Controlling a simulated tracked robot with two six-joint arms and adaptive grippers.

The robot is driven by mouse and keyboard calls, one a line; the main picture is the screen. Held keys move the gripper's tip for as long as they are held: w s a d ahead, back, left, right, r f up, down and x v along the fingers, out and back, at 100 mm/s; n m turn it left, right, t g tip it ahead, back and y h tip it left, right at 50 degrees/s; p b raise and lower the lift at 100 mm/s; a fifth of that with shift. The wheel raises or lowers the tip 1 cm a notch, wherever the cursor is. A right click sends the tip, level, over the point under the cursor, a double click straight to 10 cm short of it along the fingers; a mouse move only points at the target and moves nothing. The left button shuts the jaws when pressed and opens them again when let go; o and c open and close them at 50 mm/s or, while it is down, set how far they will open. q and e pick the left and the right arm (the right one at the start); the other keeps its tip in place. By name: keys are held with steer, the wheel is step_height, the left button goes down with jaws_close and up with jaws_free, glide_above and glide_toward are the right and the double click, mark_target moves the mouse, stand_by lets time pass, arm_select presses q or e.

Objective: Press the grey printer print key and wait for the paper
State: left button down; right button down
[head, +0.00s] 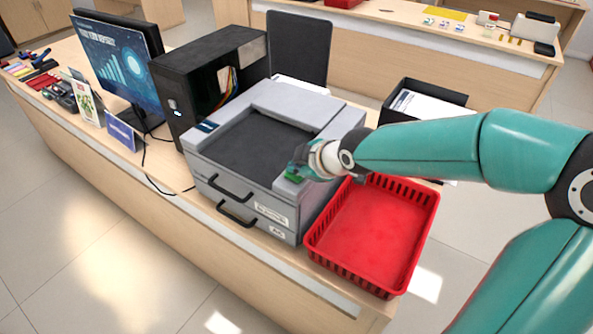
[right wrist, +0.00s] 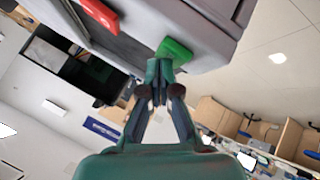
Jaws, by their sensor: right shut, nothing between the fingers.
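The grey printer (head: 262,150) stands on the counter, with a dark recessed top that looks bare and two black-handled drawers in front. A green key (head: 293,178) sits at its front right corner; it also shows in the right wrist view (right wrist: 175,50), with a red key (right wrist: 100,15) further left. My right gripper (head: 298,164) is shut and empty, its tips at the green key. In the right wrist view the fingertips (right wrist: 160,68) overlap the key's lower edge; I cannot tell whether they press it. My left gripper is out of view.
An empty red basket (head: 372,238) stands right of the printer, below my right forearm. A black computer tower (head: 195,85) and a monitor (head: 118,60) stand to the left. A black paper tray (head: 425,100) is behind the arm. A cable hangs left of the printer.

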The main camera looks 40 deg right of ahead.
mark_target(296, 176)
steer(key=shift+r, duration=0.6)
steer(key=shift+r+p, duration=1.8)
steer(key=shift+r, duration=0.75)
steer(key=shift+f, duration=0.1)
